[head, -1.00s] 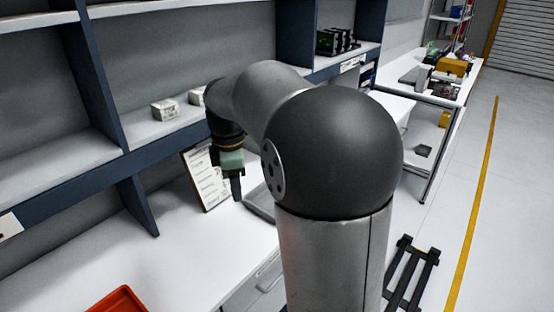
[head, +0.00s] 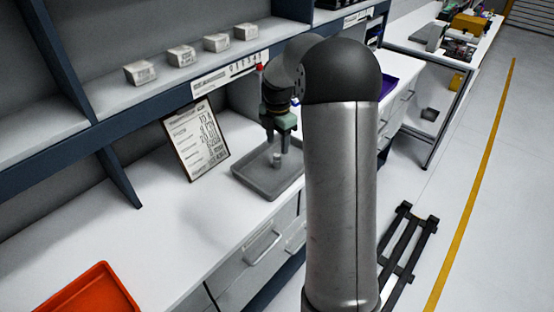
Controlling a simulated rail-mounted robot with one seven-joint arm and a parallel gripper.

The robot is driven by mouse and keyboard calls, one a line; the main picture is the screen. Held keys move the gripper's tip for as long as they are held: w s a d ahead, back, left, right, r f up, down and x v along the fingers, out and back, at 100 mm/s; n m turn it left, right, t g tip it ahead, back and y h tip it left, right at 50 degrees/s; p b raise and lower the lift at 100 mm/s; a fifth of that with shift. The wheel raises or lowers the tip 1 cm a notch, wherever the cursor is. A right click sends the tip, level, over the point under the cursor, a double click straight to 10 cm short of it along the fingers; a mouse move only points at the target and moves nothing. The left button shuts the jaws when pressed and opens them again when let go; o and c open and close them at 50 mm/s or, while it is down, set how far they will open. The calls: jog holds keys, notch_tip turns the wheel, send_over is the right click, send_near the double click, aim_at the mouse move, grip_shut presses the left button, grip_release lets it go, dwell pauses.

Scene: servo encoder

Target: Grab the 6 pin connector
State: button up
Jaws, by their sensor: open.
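A small light-grey cylindrical part (head: 277,159) stands upright in a grey tray (head: 250,183) on the white workbench. It may be the 6 pin connector, but it is too small to tell its pins. My gripper (head: 279,143) points down over the tray, open, with its fingertips close above and beside the small part. I cannot tell whether they touch it. My arm hides the right end of the tray.
A clipboard with a printed sheet (head: 196,140) leans behind the tray on the left. Several small white boxes (head: 181,56) stand on the shelf above. An orange-red bin (head: 90,293) is at the front left. The bench between bin and tray is clear.

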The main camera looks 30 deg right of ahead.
aim_at(277, 154)
jog(key=shift+a+f+p, duration=0.1)
jog(key=shift+f+p, duration=0.7)
jog(key=shift+f, duration=2.35)
grip_shut()
